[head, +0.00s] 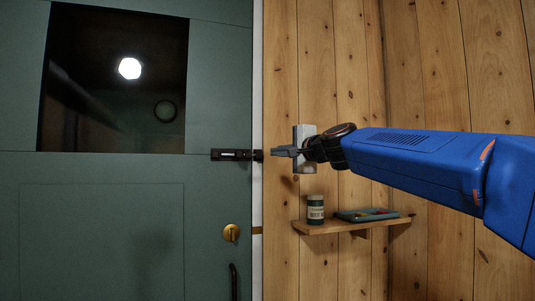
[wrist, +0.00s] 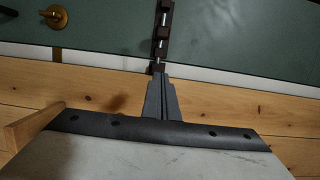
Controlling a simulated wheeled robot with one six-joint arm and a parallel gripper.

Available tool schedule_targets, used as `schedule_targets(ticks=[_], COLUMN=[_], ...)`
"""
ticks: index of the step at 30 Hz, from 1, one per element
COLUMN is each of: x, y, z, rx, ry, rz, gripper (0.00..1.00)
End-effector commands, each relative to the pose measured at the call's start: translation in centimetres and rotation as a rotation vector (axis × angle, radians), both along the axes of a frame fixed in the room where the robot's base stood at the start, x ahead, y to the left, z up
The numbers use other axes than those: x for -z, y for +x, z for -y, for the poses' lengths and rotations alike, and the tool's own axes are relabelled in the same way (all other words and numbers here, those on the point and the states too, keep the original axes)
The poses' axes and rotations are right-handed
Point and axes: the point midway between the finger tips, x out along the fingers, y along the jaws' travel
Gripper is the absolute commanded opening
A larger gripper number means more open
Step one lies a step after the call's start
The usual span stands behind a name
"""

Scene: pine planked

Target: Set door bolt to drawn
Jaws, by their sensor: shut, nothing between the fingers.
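The door bolt (head: 235,155) is a dark, narrow fitting with pale metal parts, lying level across the edge of the green door (head: 110,220). A small dark block (head: 258,155) sits at its right end, by the white frame strip. In the wrist view the bolt (wrist: 163,30) runs down from the top edge to just beyond my fingertips. My gripper (head: 274,153) is shut and empty, just right of the bolt's end, with its fingers pointing left at it. The closed fingers also show in the wrist view (wrist: 159,80). I cannot tell whether they touch the bolt's end.
A brass lock (head: 231,232) and a dark handle (head: 233,281) are below the bolt. The door has a dark window (head: 115,80). A wooden shelf (head: 330,228) on the pine wall holds a jar (head: 315,209) and a tray (head: 367,214), below my arm.

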Motion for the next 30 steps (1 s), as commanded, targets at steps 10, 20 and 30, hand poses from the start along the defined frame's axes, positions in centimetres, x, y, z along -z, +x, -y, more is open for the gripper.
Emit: schedule_targets(ticks=[10, 20, 30], x=[0.1, 0.0, 0.0], y=[4.6, 7.4, 6.6], z=[-2.7, -5.8, -8.3], rx=[-0.001, -0.003, -0.001], ry=[-0.001, -0.001, -0.001], rz=[0.0, 0.001, 0.002], gripper=[0.0, 0.0, 0.0])
